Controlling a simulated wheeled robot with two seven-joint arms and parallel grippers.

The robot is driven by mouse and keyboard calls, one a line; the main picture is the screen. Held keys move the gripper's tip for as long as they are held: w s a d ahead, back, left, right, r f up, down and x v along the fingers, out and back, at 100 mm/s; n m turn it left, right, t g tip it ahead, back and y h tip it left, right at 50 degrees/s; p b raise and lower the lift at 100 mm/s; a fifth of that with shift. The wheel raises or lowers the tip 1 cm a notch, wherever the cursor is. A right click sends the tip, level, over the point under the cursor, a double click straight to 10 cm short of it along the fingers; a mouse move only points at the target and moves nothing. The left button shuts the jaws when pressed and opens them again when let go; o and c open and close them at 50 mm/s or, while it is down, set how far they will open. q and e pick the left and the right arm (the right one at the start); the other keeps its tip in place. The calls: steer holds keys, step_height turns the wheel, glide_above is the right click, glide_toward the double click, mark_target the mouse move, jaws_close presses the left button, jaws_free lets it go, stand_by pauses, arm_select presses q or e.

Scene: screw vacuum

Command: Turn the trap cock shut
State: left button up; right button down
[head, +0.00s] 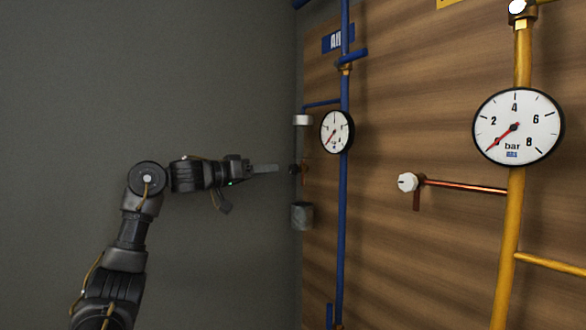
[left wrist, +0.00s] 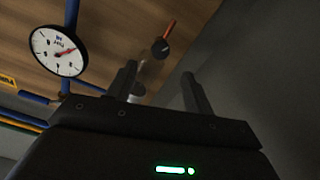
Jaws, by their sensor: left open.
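A small dark cock (head: 294,169) with a reddish part beside it sits at the left edge of the wooden panel, between a white-topped fitting (head: 302,120) and a grey cylinder (head: 302,215). I take it for the trap cock. In the left wrist view a dark round knob (left wrist: 160,48) with a red lever (left wrist: 169,28) shows beyond the fingers and looks like the same cock. My left gripper (head: 278,168) points right at it, close by; contact cannot be told. In the left wrist view the gripper (left wrist: 159,71) is open, with nothing clearly held. My right gripper is out of view.
A blue pipe (head: 343,220) with a gauge (head: 336,132) runs upright just right of the cock. Farther right are a white knob (head: 408,182) on a copper pipe, a large gauge (head: 517,127) and a yellow pipe (head: 508,240). Left of the panel is plain grey wall.

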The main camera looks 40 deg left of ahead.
mark_target(292, 170)
arm_select(q)
steer(key=p+x, duration=0.1)
steer(key=x, duration=0.2)
steer(key=shift+w+d+r+p, duration=0.15)
steer(key=shift+w+r+p, duration=0.05)
steer(key=shift+w+p, duration=0.15)
steer(key=p+x, duration=0.2)
steer(key=x, duration=0.3)
steer(key=shift+f, duration=0.2)
steer(key=shift+w+p, duration=0.4)
steer(key=shift+w+d+f, duration=0.1)
steer(key=shift+w+f, duration=0.05)
steer(key=shift+w, duration=0.05)
steer(key=c, duration=1)
